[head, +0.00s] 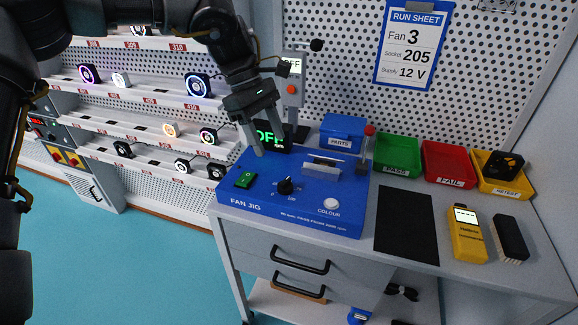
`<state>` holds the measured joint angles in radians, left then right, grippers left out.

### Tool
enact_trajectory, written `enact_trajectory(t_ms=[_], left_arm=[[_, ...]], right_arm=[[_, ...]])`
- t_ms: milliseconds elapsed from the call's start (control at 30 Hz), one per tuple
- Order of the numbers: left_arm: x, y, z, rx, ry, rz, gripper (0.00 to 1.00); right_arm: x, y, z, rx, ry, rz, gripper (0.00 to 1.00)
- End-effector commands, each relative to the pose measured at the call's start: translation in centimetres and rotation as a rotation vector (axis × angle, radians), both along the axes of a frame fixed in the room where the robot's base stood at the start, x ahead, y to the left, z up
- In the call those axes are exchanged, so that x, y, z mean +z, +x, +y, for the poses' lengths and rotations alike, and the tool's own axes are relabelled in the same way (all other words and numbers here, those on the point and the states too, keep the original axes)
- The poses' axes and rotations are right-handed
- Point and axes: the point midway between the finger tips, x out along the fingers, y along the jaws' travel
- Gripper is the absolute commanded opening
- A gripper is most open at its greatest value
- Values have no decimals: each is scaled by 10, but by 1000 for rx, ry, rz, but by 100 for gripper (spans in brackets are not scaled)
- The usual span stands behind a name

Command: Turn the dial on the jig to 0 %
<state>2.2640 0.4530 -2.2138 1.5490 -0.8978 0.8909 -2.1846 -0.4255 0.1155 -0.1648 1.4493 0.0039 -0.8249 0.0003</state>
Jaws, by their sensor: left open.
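The blue fan jig (267,218) sits on the grey bench. Its black dial (286,186) stands on the top face, with small white scale marks around it that are too small to read. My left gripper (268,145) points down over the back of the jig, behind and above the dial. My right gripper is not in view.
A green switch (245,180) and a white COLOUR button (331,204) flank the dial. A red-topped lever (368,132) rises at the jig's right. A black mat (404,226), a yellow meter (467,236) and coloured bins lie further right.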

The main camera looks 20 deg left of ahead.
Motion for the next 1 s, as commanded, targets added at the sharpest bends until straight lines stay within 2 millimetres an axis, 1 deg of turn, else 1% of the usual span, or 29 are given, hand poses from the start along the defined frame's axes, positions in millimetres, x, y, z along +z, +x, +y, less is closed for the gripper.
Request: enact_trajectory(t_ms=[133, 267, 500, 700, 833, 1000], left_arm=[[-2, -1, 0, 1, 0, 0, 55], [-15, -3, -3, 1, 1, 2, 55], [-56, -8, -21, -2, 0, 4, 55], [-84, -11, -33, -2, 1, 2, 55], [-95, -12, -38, -2, 1, 1, 55], [-100, -13, -40, -1, 1, -2, 55]], right_arm=[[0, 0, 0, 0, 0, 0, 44], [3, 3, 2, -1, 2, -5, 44], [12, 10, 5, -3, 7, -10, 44], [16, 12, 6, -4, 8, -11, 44], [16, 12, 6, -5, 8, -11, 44], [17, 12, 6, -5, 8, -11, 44]])
